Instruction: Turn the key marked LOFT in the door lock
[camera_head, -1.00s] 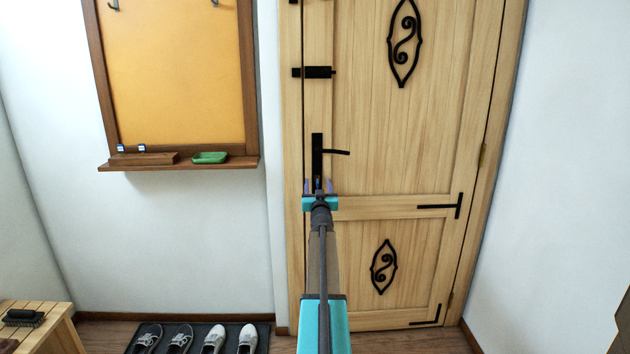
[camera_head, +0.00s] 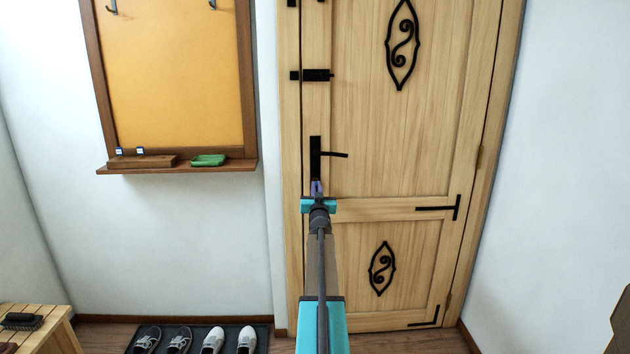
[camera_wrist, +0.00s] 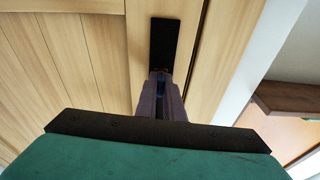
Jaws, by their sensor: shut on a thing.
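The wooden door (camera_head: 440,140) stands shut in front of me. Its black lock plate (camera_head: 315,155) carries a lever handle (camera_head: 333,155) pointing right. My gripper (camera_head: 317,187) is at the lower end of the plate. Its purple fingers are shut on a key with a blue part, which shows as a dark blue sliver between the fingers in the wrist view (camera_wrist: 161,88). The lettering on the key and the keyhole are hidden by the fingers. The plate shows above the fingertips in the wrist view (camera_wrist: 163,40).
A ledge (camera_head: 220,167) under the orange board (camera_head: 175,75) holds a wooden block (camera_head: 150,161) with two blue-and-white tagged things, and a green dish (camera_head: 209,160). A black bolt (camera_head: 316,75) sits above the handle. Shoes stand on a mat (camera_head: 198,329) below.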

